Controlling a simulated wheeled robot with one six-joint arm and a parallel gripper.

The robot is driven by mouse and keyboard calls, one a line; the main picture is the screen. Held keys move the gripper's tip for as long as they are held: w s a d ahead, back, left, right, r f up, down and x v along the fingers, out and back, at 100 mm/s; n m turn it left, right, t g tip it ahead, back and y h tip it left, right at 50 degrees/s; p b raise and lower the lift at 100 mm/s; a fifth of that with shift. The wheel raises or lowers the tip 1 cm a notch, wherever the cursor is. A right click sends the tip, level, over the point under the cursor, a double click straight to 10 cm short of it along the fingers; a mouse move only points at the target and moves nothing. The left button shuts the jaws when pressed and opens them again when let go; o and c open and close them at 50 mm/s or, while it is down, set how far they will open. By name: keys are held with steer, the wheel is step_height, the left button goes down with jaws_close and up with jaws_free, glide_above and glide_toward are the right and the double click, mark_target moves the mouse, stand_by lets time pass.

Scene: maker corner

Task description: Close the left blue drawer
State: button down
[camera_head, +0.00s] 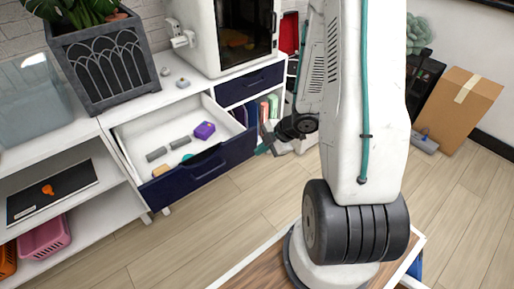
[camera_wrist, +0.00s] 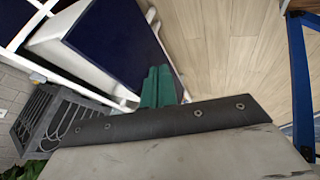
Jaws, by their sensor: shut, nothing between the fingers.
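The left blue drawer (camera_head: 205,168) is pulled well out of the white cabinet. Its inside shows a purple box (camera_head: 204,130), grey cylinders (camera_head: 157,154) and small yellow and green pieces. My gripper (camera_head: 266,147) has green fingers and is at the right end of the drawer's dark blue front, partly hidden by my arm. In the wrist view the shut, empty fingers (camera_wrist: 158,86) are beside the blue front (camera_wrist: 118,42). I cannot tell whether they touch it.
A second blue drawer (camera_head: 250,84) is shut at the right, under a white printer-like machine (camera_head: 232,35). A planter (camera_head: 103,62) stands on the cabinet top. A cardboard box (camera_head: 457,110) is at the far right. The wooden floor (camera_head: 215,220) before the drawer is clear.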

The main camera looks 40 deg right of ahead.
glide_toward(234, 159)
step_height(234, 159, down, 3)
steer(key=s+a, duration=0.2)
steer(key=shift+w+d+f, duration=0.1)
steer(key=shift+w, duration=0.95)
steer(key=shift+w+f, duration=0.15)
steer(key=shift+w, duration=0.9)
